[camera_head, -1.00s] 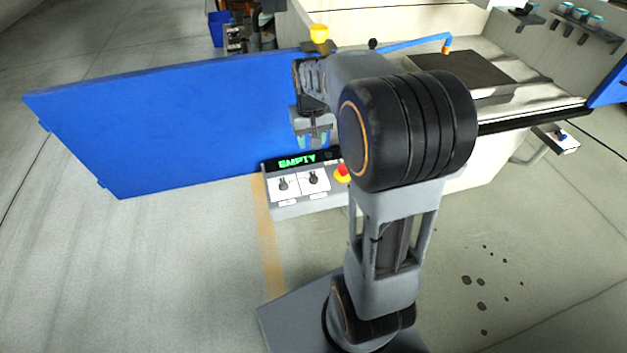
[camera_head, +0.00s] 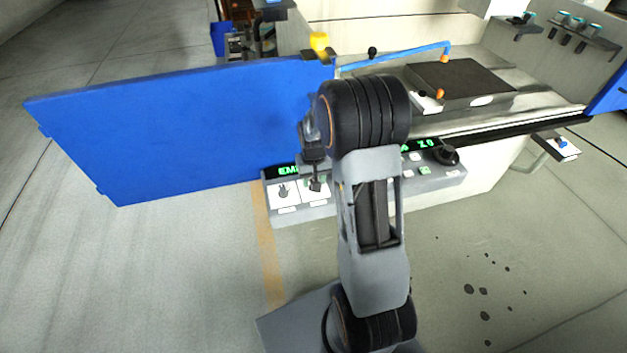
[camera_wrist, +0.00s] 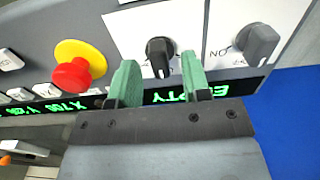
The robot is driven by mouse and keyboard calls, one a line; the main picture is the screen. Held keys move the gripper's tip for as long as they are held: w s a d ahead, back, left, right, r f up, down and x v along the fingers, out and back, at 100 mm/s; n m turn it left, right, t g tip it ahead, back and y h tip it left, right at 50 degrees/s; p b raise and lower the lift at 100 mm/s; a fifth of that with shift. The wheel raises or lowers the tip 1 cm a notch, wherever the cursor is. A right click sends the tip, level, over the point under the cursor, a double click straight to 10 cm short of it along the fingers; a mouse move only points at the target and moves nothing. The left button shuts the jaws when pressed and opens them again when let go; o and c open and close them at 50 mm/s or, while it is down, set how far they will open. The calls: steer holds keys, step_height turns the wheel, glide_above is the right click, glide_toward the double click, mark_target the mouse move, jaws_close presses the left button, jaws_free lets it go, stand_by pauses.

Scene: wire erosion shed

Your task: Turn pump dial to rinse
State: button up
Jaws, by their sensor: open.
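Two dials stand on white plates on the grey control panel (camera_head: 315,208). In the wrist view, a black dial (camera_wrist: 160,52) sits between the two green fingers of my gripper (camera_wrist: 158,68); the fingers are open, one on each side, with gaps to the knob. A grey dial (camera_wrist: 258,45) is to its right, outside the fingers, with part of a "NO" label beside it. In the head view this outer dial (camera_head: 283,190) is on the left, and my gripper (camera_head: 315,183) is over the right one. The labels are too small to tell which dial is the pump's.
A red emergency button on a yellow collar (camera_wrist: 75,70) is left of the fingers in the wrist view. A green display (camera_wrist: 190,92) reads "EMPTY". A black knob (camera_head: 446,155) is at the panel's right.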

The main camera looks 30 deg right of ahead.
steer(key=shift+f, duration=0.5)
steer(key=shift+c, duration=0.2)
jaws_close()
